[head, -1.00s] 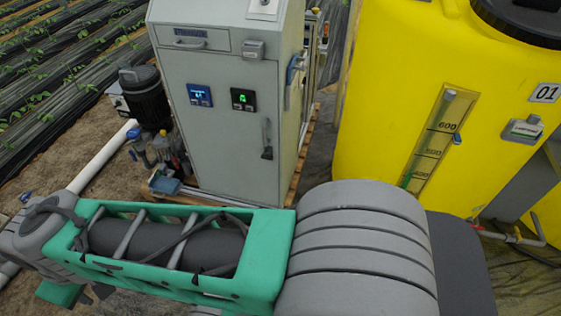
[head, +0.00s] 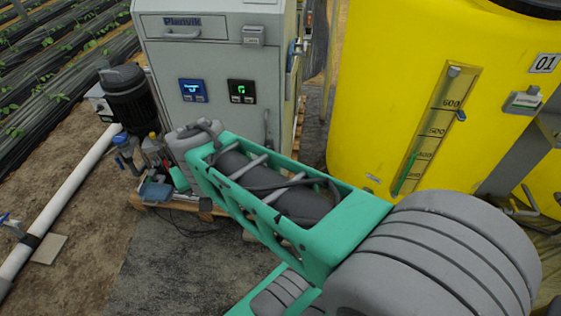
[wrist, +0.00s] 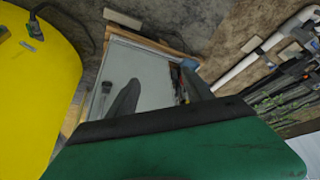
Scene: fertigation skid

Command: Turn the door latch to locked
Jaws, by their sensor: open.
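The grey cabinet (head: 222,62) stands ahead with its door facing me. The door latch (head: 267,122) is a slim upright handle near the door's right edge, its lower part hidden behind my arm. In the wrist view a dark handle-like shape (wrist: 105,88) on the grey door (wrist: 150,72) looks like the latch; its setting is too small to read. My gripper (wrist: 160,75) is open, its two grey fingers apart over the door with nothing between them. The latch shape lies left of the left finger, outside the jaws. The head view does not show my fingers.
A yellow tank (head: 400,100) stands close to the right of the cabinet. A dark pump motor (head: 132,98) and a white pipe (head: 62,205) lie to the left. The cabinet sits on a wooden pallet (head: 150,205). Bare floor (head: 180,265) is free in front.

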